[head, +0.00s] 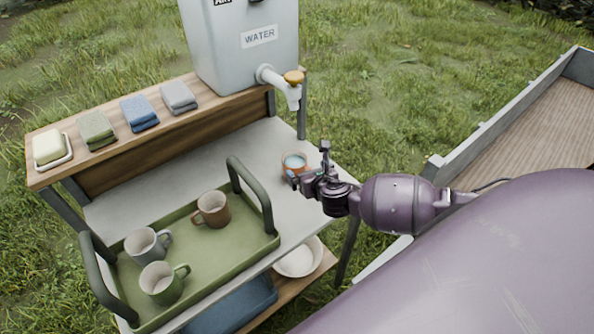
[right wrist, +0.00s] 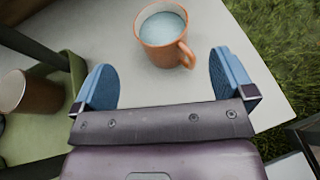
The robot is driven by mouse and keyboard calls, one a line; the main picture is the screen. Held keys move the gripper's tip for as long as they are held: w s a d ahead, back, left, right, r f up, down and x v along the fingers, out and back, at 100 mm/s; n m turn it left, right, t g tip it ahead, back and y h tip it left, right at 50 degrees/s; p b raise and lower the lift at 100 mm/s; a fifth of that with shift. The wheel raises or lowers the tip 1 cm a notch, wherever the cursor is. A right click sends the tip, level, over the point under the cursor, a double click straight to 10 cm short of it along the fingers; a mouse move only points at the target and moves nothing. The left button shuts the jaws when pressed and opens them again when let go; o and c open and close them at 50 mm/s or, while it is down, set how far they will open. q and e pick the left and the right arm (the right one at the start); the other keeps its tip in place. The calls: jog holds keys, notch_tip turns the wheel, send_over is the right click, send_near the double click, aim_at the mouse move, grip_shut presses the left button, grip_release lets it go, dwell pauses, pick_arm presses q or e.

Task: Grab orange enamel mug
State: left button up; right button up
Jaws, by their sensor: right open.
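The orange enamel mug (head: 294,164) stands upright on the light grey table top, below the water tap, partly hidden by my right gripper in the head view. In the right wrist view the mug (right wrist: 163,37) has a pale blue inside, and its handle points to the lower right. My right gripper (head: 308,168) is open. In the wrist view its two blue fingers (right wrist: 165,78) are spread apart, with the mug beyond them and nothing between them. My left gripper is not in view.
A green tray (head: 222,250) with dark handles holds a brown mug (head: 211,209), a grey mug (head: 148,245) and a green mug (head: 163,282). A water tank (head: 240,45) with a tap (head: 285,82) stands on the shelf (head: 190,118) behind. A white bowl (head: 298,260) sits lower down.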

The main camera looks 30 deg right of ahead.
send_near(290, 155)
jog(key=shift+b+x, duration=0.35)
jog(key=shift+x, duration=2.1)
jog(key=shift+f, duration=0.2)
jog(key=c, duration=1.1)
jog(key=shift+o, duration=0.2)
jog(key=shift+r, duration=0.2)
notch_tip(290, 155, up, 10)
jog(key=p, duration=0.1)
jog(key=shift+f+p, duration=0.25)
jog(key=shift+p, duration=0.05)
